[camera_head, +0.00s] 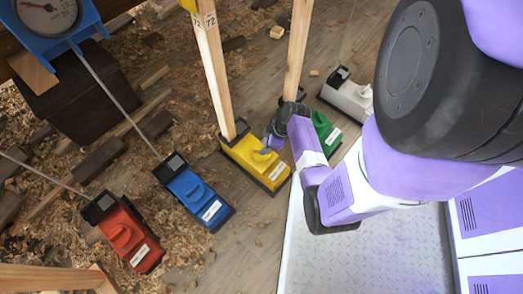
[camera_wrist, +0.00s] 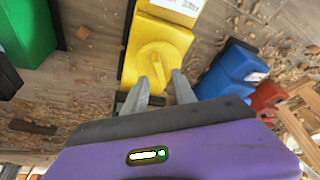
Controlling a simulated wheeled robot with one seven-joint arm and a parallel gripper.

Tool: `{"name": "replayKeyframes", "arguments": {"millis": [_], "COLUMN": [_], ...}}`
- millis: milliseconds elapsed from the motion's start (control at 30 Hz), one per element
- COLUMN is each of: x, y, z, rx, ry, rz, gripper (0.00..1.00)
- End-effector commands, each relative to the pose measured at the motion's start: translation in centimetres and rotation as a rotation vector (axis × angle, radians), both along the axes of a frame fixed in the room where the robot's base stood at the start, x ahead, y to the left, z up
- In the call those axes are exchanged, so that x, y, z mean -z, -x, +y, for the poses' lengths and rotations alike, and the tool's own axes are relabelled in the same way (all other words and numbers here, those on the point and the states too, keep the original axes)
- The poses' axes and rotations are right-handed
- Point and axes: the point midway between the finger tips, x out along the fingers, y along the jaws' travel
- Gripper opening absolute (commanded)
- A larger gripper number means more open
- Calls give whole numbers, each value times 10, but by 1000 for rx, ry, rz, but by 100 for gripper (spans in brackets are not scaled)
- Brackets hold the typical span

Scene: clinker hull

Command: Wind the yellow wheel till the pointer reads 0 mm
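The yellow winch box (camera_head: 244,151) stands on the floor in the middle of the head view, with a pale post rising behind it. Its round yellow wheel (camera_wrist: 154,60) with a raised bar across it faces my camera in the wrist view. My gripper (camera_wrist: 160,78) is open, with its two grey fingertips apart at the wheel's near edge. Whether they touch the wheel I cannot tell. In the head view my gripper (camera_head: 274,141) is beside the yellow box and partly covers it. No pointer for the yellow wheel can be read here.
Blue (camera_head: 199,197), red (camera_head: 129,236), green (camera_head: 326,132) and white (camera_head: 350,96) boxes stand nearby. A blue-framed dial (camera_head: 47,12) is at top left, too small to read. Wood shavings and offcuts litter the floor.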

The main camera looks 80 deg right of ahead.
Motion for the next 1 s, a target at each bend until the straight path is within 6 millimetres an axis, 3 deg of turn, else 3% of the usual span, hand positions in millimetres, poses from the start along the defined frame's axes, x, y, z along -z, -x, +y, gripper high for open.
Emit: {"name": "replayKeyframes", "arguments": {"millis": [33, 200, 567, 733, 1000], "x": [10, 24, 27, 27, 27], "y": [-3, -9, -11, -11, -11], "z": [-1, 0, 0, 0, 0], "rx": [0, 0, 0, 0, 4], "ry": [0, 0, 1, 1, 0], "rz": [0, 0, 0, 0, 0], "gripper": [33, 33, 33, 0, 0]}}
